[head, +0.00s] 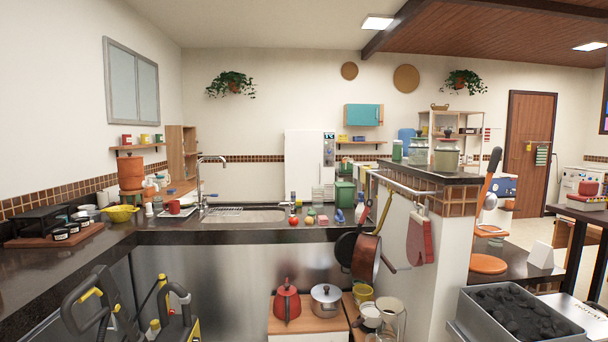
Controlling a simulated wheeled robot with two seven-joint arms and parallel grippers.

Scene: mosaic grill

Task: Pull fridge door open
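A tall white fridge-like cabinet (306,163) stands against the back wall, beyond the sink counter. Neither of my grippers shows in the head view.
A dark counter (150,238) with a sink (245,215) stands between me and the fridge. Black and yellow equipment (100,300) stands low at front left. A tiled half wall (425,245) and a charcoal-filled grill (515,315) are at right. Floor shows near the brown door.

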